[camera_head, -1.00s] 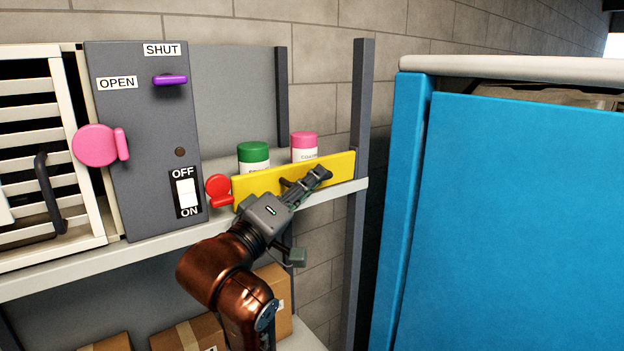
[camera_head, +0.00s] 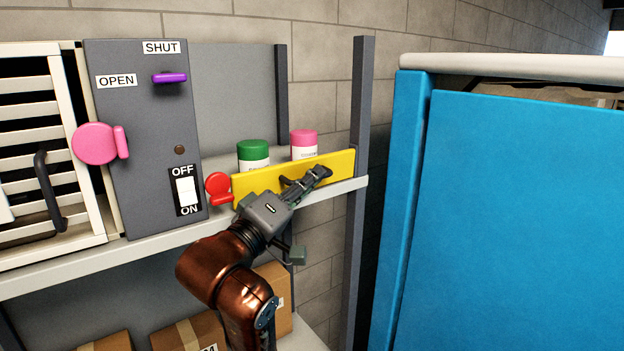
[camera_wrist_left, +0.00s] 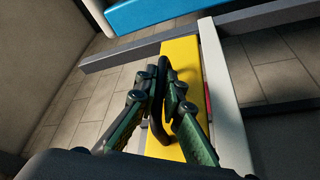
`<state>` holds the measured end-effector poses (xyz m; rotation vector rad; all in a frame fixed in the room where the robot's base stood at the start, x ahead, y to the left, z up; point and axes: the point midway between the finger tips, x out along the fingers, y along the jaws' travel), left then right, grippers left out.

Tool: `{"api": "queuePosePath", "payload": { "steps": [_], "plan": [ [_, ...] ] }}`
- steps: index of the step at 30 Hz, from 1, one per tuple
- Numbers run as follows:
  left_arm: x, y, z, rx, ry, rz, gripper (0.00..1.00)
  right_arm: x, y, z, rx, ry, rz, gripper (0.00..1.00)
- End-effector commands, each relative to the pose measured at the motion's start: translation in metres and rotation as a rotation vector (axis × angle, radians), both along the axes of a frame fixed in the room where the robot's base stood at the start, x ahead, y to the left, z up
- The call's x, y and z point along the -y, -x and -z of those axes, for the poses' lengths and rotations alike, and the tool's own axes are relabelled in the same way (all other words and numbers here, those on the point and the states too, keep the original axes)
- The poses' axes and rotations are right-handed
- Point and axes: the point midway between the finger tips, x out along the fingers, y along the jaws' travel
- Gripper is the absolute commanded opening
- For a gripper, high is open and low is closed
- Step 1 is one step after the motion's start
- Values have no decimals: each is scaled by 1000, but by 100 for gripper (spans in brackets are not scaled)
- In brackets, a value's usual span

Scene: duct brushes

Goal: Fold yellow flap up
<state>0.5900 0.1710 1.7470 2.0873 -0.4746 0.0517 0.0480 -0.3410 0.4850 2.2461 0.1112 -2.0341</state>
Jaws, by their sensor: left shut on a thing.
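The yellow flap (camera_head: 335,164) stands upright along the front edge of the shelf, in front of two canisters. It also shows in the left wrist view (camera_wrist_left: 181,50), with a black loop handle (camera_wrist_left: 159,128) on its face. My left gripper (camera_head: 322,173) is at the flap's face, right of its middle. In the left wrist view its fingers (camera_wrist_left: 162,97) are shut on the handle, one on each side. A red knob (camera_head: 218,188) sits at the flap's left end. My right gripper is not in view.
A green-lidded canister (camera_head: 253,155) and a pink-lidded canister (camera_head: 304,145) stand behind the flap. A grey switch panel (camera_head: 140,130) is to the left. A grey post (camera_head: 357,220) and a blue cabinet (camera_head: 520,220) are to the right. Cardboard boxes (camera_head: 190,335) lie below.

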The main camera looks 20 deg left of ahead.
Motion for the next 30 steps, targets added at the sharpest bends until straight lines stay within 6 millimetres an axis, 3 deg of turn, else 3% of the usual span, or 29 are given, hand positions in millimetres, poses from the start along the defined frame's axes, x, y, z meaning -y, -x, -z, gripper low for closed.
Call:
{"api": "queuePosePath", "payload": {
  "steps": [5,13,14,16,24,30],
  "plan": [
    [-2,-2,-5,-35,45,1,0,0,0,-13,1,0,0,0],
    [-3,-2,-3,-37,51,-2,0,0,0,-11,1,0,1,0],
    [-3,-2,-3,-37,51,-2,10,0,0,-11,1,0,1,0],
    [-3,-2,-3,-37,51,-2,15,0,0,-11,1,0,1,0],
    [-3,-1,-3,-38,49,-2,16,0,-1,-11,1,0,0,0],
    [-9,16,0,-35,50,-1,16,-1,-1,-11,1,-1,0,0]
  ]
}}
